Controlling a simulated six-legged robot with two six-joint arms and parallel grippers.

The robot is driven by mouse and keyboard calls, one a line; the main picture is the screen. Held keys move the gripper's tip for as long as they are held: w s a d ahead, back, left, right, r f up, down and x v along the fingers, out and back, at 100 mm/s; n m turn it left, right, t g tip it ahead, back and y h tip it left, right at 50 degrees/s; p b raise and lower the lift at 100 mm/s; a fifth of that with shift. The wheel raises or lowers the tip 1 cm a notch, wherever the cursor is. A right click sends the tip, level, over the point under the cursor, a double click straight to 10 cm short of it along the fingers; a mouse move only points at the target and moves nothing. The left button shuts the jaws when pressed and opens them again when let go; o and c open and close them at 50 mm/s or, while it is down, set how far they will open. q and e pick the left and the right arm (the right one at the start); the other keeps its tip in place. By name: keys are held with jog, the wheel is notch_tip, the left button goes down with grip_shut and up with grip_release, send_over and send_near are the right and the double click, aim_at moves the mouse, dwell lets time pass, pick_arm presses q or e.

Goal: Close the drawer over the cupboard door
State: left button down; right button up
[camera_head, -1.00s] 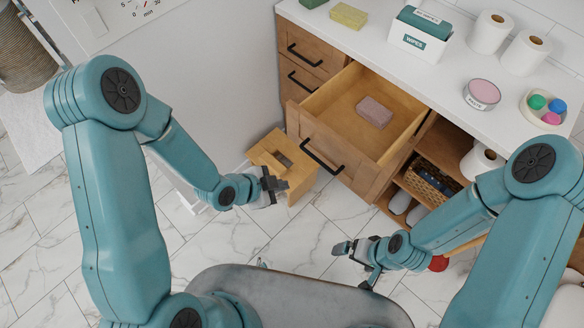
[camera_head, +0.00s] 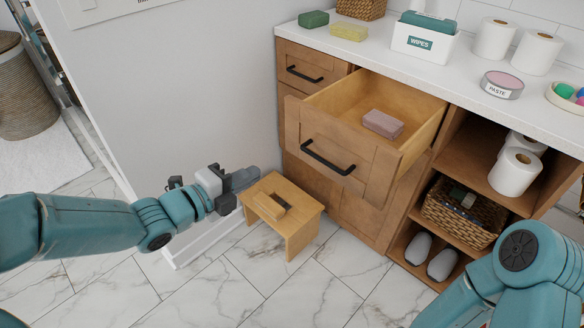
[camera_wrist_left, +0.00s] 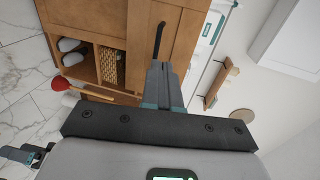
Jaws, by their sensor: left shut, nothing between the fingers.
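The wooden drawer (camera_head: 335,160) over the cupboard door (camera_head: 348,212) is pulled well out of the cabinet. Its black bar handle (camera_head: 327,158) is on the front, and a pinkish block (camera_head: 383,123) lies inside. The cupboard door below looks shut and is partly hidden by the drawer. My left gripper (camera_head: 246,178) is shut and empty, left of the drawer front and apart from it, near the wooden stool. Its closed fingers (camera_wrist_left: 165,86) also show in the left wrist view. My right gripper is outside the head view; a small part at the wrist view's lower left may belong to it.
A small wooden stool (camera_head: 302,222) stands on the marble floor before the cabinet. The counter (camera_head: 390,62) holds sponges, a wipes box (camera_head: 424,43), paste and paper rolls. Open shelves at right hold a basket (camera_head: 462,213) and slippers.

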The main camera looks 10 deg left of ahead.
aim_at(303, 150)
pick_arm(q)
jog(key=x, duration=1.4)
jog(key=shift+s+b, duration=0.1)
jog(key=shift+b, duration=0.25)
